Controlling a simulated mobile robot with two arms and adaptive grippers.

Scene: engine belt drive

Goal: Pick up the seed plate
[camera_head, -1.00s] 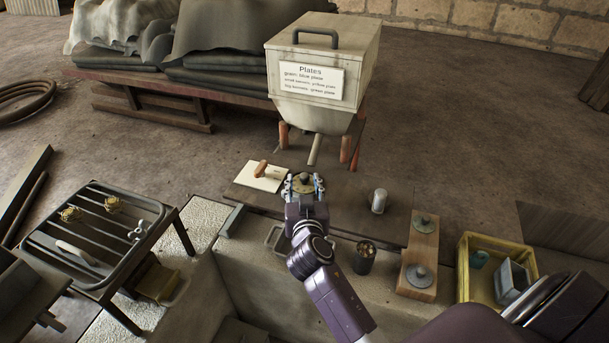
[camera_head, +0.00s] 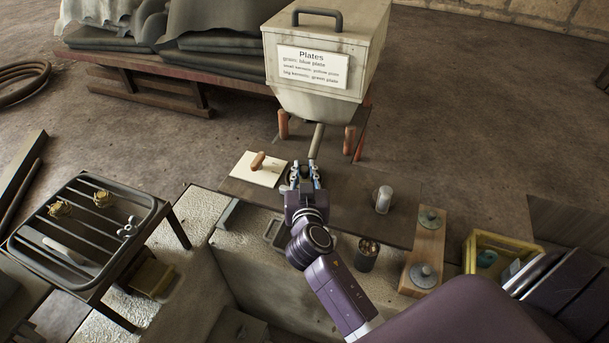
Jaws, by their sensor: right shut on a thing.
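My right gripper (camera_head: 303,172) is over the dark low table, below the spout of the hopper. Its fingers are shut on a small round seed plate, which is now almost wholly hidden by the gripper. I cannot tell whether the plate is clear of the table. Two other round plates with knobs sit on a wooden board at the right: a greenish one (camera_head: 429,219) at its far end and a grey one (camera_head: 423,275) at its near end. My left gripper is not in view.
The hopper (camera_head: 320,105) bears a "Plates" sign (camera_head: 312,67). A cream board with a wooden handle (camera_head: 258,168) lies left of my gripper. A metal cylinder (camera_head: 383,199), a dark cup (camera_head: 367,254) and a yellow crate (camera_head: 469,252) stand right. A slatted rack (camera_head: 82,238) stands left.

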